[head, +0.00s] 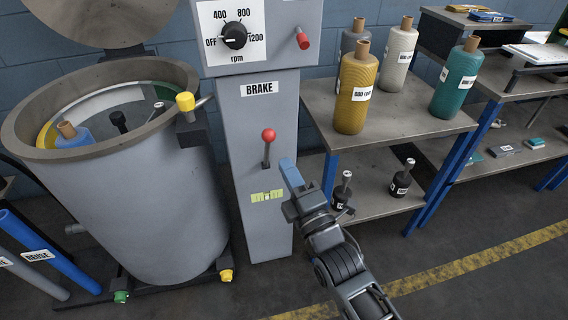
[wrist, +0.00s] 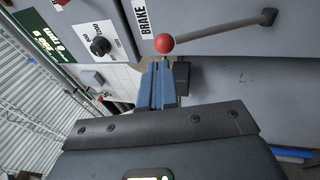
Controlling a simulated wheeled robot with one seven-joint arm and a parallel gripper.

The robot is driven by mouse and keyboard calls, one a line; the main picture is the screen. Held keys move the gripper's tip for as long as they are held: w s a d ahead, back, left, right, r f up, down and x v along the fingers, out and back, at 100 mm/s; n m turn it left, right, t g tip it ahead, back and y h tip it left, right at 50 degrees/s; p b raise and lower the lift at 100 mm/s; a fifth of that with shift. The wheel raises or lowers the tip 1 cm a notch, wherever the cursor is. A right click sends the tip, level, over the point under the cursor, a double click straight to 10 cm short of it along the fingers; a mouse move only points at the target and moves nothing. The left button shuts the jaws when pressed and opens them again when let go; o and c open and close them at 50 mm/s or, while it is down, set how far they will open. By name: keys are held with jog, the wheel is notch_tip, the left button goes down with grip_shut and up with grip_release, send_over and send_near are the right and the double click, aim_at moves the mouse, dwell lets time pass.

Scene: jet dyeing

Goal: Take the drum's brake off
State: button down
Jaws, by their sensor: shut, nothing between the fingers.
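The brake lever (head: 267,150) stands upright on the front of the grey post, under the BRAKE label (head: 259,88), with a red ball knob (head: 268,135) on top. In the wrist view its grey rod (wrist: 220,30) runs from the red knob (wrist: 165,43) to a pivot at the right. My gripper (head: 289,170) is shut and empty, its blue fingers to the right of and lower than the knob. In the wrist view the fingertips (wrist: 161,66) lie just short of the knob; I cannot tell whether they touch. The grey drum (head: 135,205) stands left of the post.
An rpm dial (head: 235,36) and a red-handled lever (head: 303,39) sit above the brake. A yellow-knobbed part (head: 186,102) sticks up at the drum's rim. A shelf (head: 400,115) at the right bears yarn cones. Floor before the shelf is clear.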

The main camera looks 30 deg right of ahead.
jog(key=d+v, duration=0.1)
jog(key=v, duration=0.6)
jog(key=shift+s+a, duration=0.5)
jog(key=shift+s+r, duration=0.1)
